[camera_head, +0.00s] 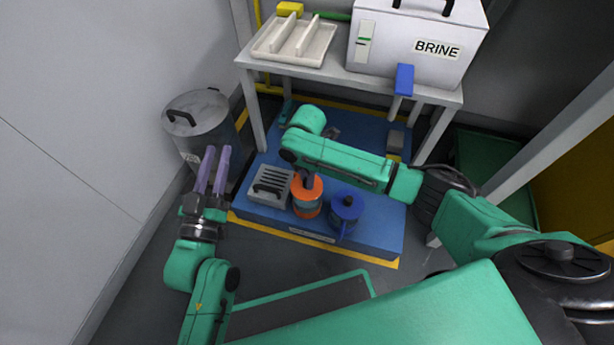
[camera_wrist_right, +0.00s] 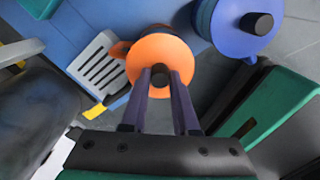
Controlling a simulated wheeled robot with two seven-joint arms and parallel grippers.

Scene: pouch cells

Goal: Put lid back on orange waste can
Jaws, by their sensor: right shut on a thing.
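The orange waste can (camera_head: 306,208) stands on the blue platform, with a grey band around its body. Its round orange lid (camera_head: 313,186) is over the can's top, roughly level; I cannot tell whether it is fully seated. In the right wrist view the orange lid (camera_wrist_right: 160,46) covers the can's mouth, and an orange tab sticks out at its left. My right gripper (camera_wrist_right: 160,76) is shut on the lid's dark knob, its purple fingers on either side. My left gripper (camera_head: 214,157) is open and empty, left of the platform, near the grey bin.
A blue can (camera_head: 346,207) with a dark knob stands close right of the orange can. A grey slotted box (camera_head: 269,187) is close left. A grey lidded bin (camera_head: 205,125) stands at the wall. A table with a BRINE box (camera_head: 415,48) and white tray (camera_head: 300,49) is behind.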

